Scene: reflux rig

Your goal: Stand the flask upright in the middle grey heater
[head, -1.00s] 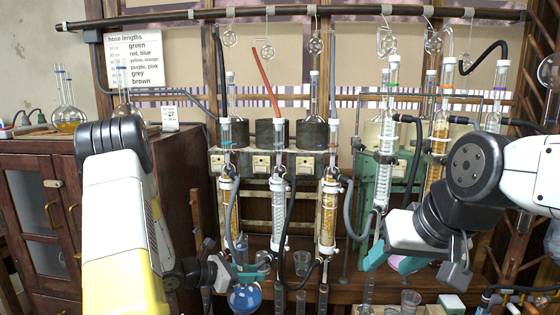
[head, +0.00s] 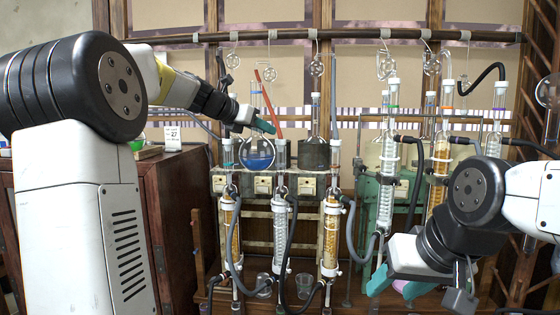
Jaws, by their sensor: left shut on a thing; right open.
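The flask (head: 257,153) is a round glass bulb with blue liquid and a long neck. My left gripper (head: 256,123) is shut on its neck and holds it roughly upright in front of the row of grey heaters. The flask and gripper largely hide the middle and left heaters. The right grey heater (head: 314,155) shows, with another flask (head: 316,122) standing in it. I cannot tell whether the held flask touches a heater. My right gripper (head: 396,284) is open and empty at the lower right, in front of the green stand.
Glass condensers (head: 281,220) with dark hoses stand in front of the heater shelf. A red tube (head: 268,100) rises close behind the held flask's neck. A rail (head: 350,33) with hanging glass pieces crosses above. A wooden cabinet (head: 178,215) stands at left.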

